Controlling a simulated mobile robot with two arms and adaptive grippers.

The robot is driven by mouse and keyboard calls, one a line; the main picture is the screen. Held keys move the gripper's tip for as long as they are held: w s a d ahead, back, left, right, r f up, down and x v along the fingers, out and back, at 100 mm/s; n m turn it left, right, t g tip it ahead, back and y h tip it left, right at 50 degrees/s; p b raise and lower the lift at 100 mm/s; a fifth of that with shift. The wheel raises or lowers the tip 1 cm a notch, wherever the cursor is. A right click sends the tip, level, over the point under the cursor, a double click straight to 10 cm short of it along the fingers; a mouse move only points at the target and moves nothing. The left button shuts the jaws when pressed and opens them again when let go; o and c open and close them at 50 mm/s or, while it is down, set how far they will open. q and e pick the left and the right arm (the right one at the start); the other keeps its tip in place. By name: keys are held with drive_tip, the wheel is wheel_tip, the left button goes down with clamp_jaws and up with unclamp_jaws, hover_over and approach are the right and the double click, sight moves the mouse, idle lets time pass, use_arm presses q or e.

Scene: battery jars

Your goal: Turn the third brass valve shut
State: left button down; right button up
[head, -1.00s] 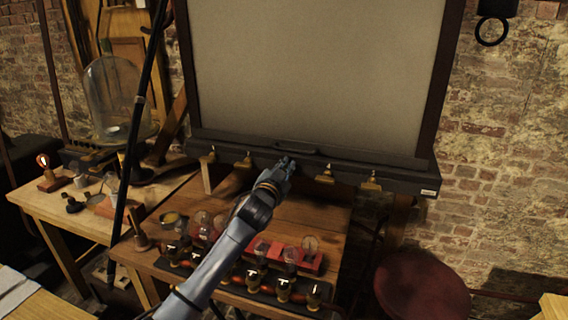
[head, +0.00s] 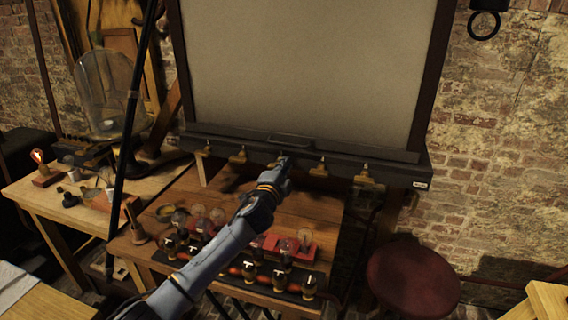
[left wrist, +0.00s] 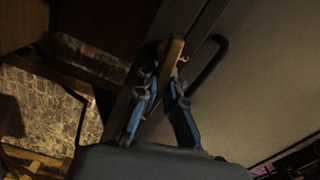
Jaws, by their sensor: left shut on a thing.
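A row of brass valves runs along the dark rail under the large pale panel. The first valve (head: 207,149) and second valve (head: 240,156) show left of my left gripper, the fourth valve (head: 320,168) and fifth valve (head: 366,177) right of it. My left gripper (head: 284,163) is at the third place and mostly hides the valve there. In the left wrist view, the brass third valve (left wrist: 173,52) sits between the fingertips of the gripper (left wrist: 167,85), which is shut on it. The right gripper is not in view.
A wooden table (head: 320,217) below the rail holds bulbs on red blocks (head: 303,246) and a row of dark sockets with brass (head: 279,280). A thin black pole (head: 125,140) stands at left, a red stool (head: 412,280) at right. A black handle (head: 290,141) is on the rail.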

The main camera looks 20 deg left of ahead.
use_arm(q)
drive_tip(key=shift+f+m, duration=0.25)
drive_tip(key=shift+m, duration=0.85)
drive_tip(key=c, duration=1.4)
unclamp_jaws()
drive_tip(key=shift+d, duration=0.1)
drive_tip(key=s, duration=1.2)
drive_tip(key=shift+a, duration=0.25)
